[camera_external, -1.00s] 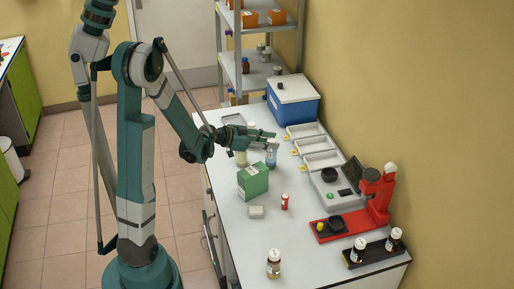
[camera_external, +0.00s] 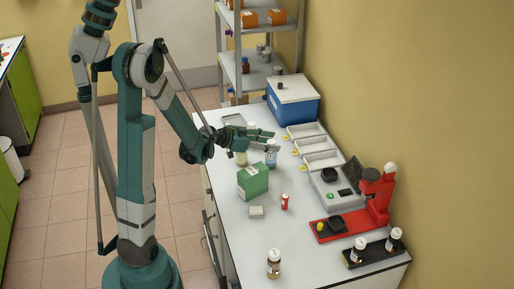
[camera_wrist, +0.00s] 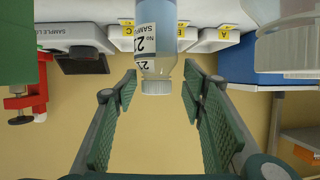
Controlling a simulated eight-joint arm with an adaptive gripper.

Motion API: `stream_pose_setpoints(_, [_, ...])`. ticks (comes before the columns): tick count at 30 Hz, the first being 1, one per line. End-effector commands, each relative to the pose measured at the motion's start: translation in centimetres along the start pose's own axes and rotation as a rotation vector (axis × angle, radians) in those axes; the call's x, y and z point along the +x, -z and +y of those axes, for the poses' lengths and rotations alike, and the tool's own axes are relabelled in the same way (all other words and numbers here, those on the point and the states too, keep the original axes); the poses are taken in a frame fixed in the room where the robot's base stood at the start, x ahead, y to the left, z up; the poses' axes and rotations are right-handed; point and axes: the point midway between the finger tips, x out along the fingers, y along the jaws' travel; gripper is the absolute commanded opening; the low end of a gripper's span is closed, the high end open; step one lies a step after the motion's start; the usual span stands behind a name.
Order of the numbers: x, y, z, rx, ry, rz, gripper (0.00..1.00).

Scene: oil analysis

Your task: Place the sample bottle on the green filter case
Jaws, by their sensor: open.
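The sample bottle (camera_external: 271,158) stands upright on the white bench, with bluish contents, a white label and a pale cap. It shows close up in the wrist view (camera_wrist: 157,40), upside down in the picture, its cap pointing towards my gripper. My gripper (camera_external: 275,142) is open at the bottle's upper part; in the wrist view its two padded fingers (camera_wrist: 160,85) lie either side of the cap with gaps. The green filter case (camera_external: 253,181) stands on the bench in front of the bottle; part of it shows at the wrist view's left edge (camera_wrist: 18,42).
Grey labelled trays (camera_external: 318,150) and a blue box (camera_external: 293,103) lie along the wall. The front bench is partly clear.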

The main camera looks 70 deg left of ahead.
Motion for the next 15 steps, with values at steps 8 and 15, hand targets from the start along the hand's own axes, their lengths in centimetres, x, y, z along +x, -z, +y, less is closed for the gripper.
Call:
stream_pose_setpoints(8, [-1.2, 0.3, -0.1, -0.001, 0.001, 0.0, 0.41])
stream_pose_setpoints(15, [-3.5, 1.1, 0.0, 0.0, 0.0, 0.0, 0.41])
